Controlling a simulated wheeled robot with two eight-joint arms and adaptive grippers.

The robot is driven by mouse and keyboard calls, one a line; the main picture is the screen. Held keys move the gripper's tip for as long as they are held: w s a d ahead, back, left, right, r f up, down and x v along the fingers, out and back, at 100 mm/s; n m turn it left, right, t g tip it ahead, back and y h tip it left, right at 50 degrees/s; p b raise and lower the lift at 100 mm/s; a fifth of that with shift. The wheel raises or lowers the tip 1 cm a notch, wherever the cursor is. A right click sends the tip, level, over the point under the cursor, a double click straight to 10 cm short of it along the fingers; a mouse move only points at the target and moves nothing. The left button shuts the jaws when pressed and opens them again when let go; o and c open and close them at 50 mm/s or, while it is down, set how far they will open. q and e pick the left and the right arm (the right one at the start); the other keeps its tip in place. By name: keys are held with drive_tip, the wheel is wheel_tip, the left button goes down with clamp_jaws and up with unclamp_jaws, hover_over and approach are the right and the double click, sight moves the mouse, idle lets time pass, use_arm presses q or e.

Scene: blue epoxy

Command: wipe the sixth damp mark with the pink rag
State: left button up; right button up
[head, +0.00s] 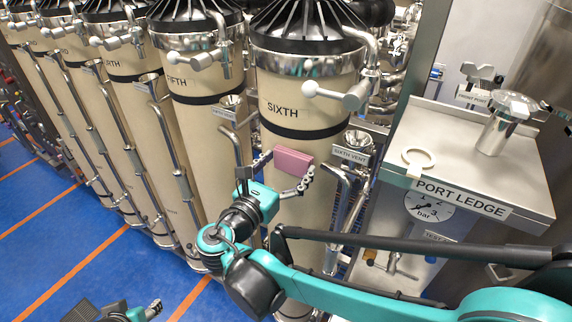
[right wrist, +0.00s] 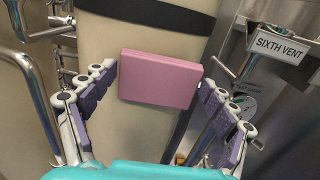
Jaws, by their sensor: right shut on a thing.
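The pink rag (head: 293,162) is a flat pink block in front of the cream column labelled SIXTH (head: 325,90). My right gripper (head: 284,170) is shut on the rag, with a finger at each side. In the right wrist view the rag (right wrist: 160,79) sits between the fingertips (right wrist: 158,82), its broad face toward me, against or close to the column wall; contact cannot be told. No damp mark shows; the part of the column behind the rag is hidden. My left gripper (head: 150,309) shows partly at the bottom edge, low over the floor, its opening unclear.
A funnel-topped pipe labelled SIXTH VENT (head: 350,154) stands just right of the rag. The FIFTH column (head: 195,100) and its pipe are to the left. The port ledge (head: 460,150) at right carries a ring (head: 419,157) and a metal canister (head: 506,125). Blue floor (head: 80,240) is open at left.

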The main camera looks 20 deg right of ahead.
sight(276, 157)
drive_tip(key=shift+w+a+f+b, duration=0.1)
drive_tip(key=shift+w+a+b, duration=0.3)
drive_tip(key=shift+w+a, duration=0.8)
drive_tip(key=shift+w, duration=0.3)
drive_tip(key=shift+w+a+b, duration=0.6)
drive_tip(key=shift+w+a, duration=0.5)
drive_tip(key=shift+w, duration=0.3)
drive_tip(key=shift+v, duration=2.9)
drive_tip(key=shift+s, duration=0.1)
drive_tip(key=shift+v, duration=1.5)
